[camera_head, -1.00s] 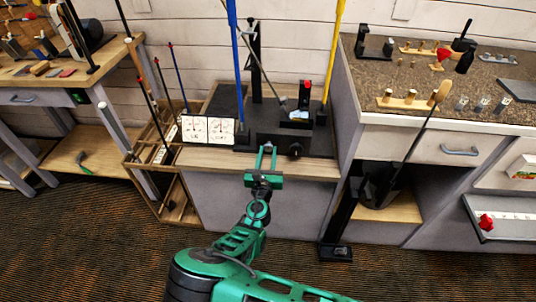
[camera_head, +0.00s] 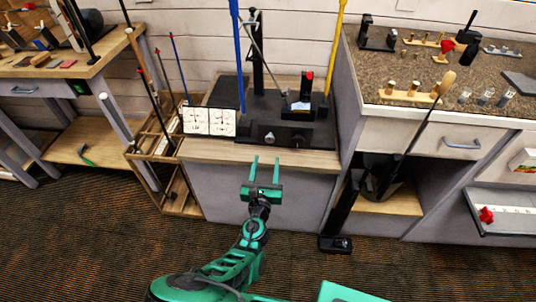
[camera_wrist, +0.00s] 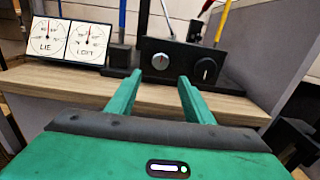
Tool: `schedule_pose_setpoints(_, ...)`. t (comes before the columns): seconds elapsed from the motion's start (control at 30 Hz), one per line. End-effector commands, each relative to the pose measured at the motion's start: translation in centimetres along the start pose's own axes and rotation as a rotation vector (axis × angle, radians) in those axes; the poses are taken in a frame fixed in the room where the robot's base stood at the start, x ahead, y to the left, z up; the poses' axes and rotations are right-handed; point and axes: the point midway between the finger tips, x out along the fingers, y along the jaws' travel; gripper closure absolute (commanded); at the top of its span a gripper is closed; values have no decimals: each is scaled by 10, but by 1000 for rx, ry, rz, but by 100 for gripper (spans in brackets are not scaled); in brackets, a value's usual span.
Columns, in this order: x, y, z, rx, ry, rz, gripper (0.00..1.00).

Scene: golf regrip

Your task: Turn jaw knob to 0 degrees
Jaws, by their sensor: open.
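A black machine base (camera_head: 250,130) stands on the wooden bench top, with two knobs on its front. A silver-grey round knob (camera_wrist: 160,62) is on the left and a black round knob (camera_wrist: 206,70) on the right. They also show in the head view, the silver knob (camera_head: 269,137) and the black knob (camera_head: 296,139). I cannot tell which is the jaw knob or read its angle. My gripper (camera_head: 266,163) is open and empty, in front of and below the silver knob, apart from it. In the wrist view its fingertips (camera_wrist: 160,78) lie either side of the silver knob's line.
Two white dial cards, LIE (camera_wrist: 47,39) and LOFT (camera_wrist: 87,44), stand left of the knobs. A blue shaft (camera_head: 239,60) and a yellow shaft (camera_head: 335,50) rise by the machine. A rack of clubs (camera_head: 165,150) stands left; a counter (camera_head: 400,110) stands right. The floor in front is clear.

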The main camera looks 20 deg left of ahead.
Motion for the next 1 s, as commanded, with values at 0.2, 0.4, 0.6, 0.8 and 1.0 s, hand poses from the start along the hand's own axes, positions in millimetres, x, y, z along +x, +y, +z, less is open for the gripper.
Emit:
schedule_pose_setpoints(0.2, -17, 0, 0, 0, 1, 1, 53)
schedule_pose_setpoints(0.4, -19, 0, 0, 0, 1, 0, 53)
schedule_pose_setpoints(0.6, -19, 0, 0, 16, 1, 0, 52)
schedule_pose_setpoints(0.8, -18, 0, 0, 248, 1, 0, 52)
schedule_pose_setpoints(1.0, -16, 0, 2, 669, 0, 0, 52)
